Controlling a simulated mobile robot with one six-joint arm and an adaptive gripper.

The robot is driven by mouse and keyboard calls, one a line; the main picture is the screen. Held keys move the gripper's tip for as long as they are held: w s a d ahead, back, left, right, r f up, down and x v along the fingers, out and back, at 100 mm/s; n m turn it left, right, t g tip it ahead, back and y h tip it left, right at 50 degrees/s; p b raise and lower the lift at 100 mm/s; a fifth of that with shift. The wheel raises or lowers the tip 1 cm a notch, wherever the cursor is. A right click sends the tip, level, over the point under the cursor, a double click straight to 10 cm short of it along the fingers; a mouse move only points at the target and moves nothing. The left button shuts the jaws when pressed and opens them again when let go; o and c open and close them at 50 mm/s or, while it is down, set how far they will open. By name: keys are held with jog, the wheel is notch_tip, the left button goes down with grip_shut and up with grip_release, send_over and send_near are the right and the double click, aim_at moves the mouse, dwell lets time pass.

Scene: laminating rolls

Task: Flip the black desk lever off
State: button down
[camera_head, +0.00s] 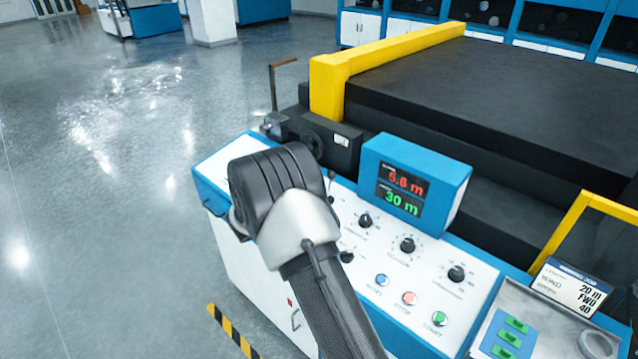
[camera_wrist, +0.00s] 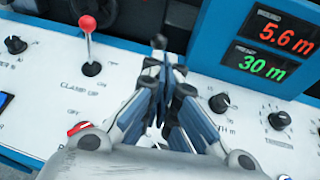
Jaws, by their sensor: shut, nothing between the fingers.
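The black desk lever (camera_wrist: 159,42) shows in the wrist view as a small dark knob just beyond my fingertips. Its base and label are hidden behind my fingers, so I cannot tell its setting. My gripper (camera_wrist: 165,68) is shut and empty, with its fingers over the white panel, close to the lever. I cannot tell whether they touch it. In the head view a small dark knob (camera_head: 331,174), perhaps this lever, shows beside my arm. My arm covers the left part of the desk there and hides the fingers.
A red-knobbed lever (camera_wrist: 87,24) stands left of my gripper. The blue display box (camera_head: 416,185) reads 5.6 m and 30 m. Several black dials (camera_head: 408,244) and coloured buttons (camera_head: 409,298) lie right of my arm. A yellow-framed black machine stands behind. The floor at left is clear.

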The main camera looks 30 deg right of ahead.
jog(key=v, duration=0.4)
jog(key=shift+s+a+r, duration=0.1)
jog(key=shift+a+r, duration=0.1)
jog(key=s+r+m+g+y, duration=0.25)
jog(key=s+r+m, duration=0.35)
jog(key=s, duration=0.5)
jog(key=s+r+m+g+y, duration=0.25)
jog(key=s+r+m, duration=0.4)
jog(key=s, duration=0.45)
jog(key=s+a+m+t+y+b, duration=0.1)
jog(key=s+a+m+t+y, duration=0.1)
jog(key=s+a+m+y, duration=0.6)
jog(key=s+a+m, duration=0.2)
jog(key=s+a, duration=0.5)
jog(key=s, duration=0.3)
jog(key=shift+s+f+m+b, duration=0.25)
jog(key=shift+f+m+b, duration=0.1)
jog(key=shift+f+b, duration=0.05)
jog(key=shift+d, duration=0.15)
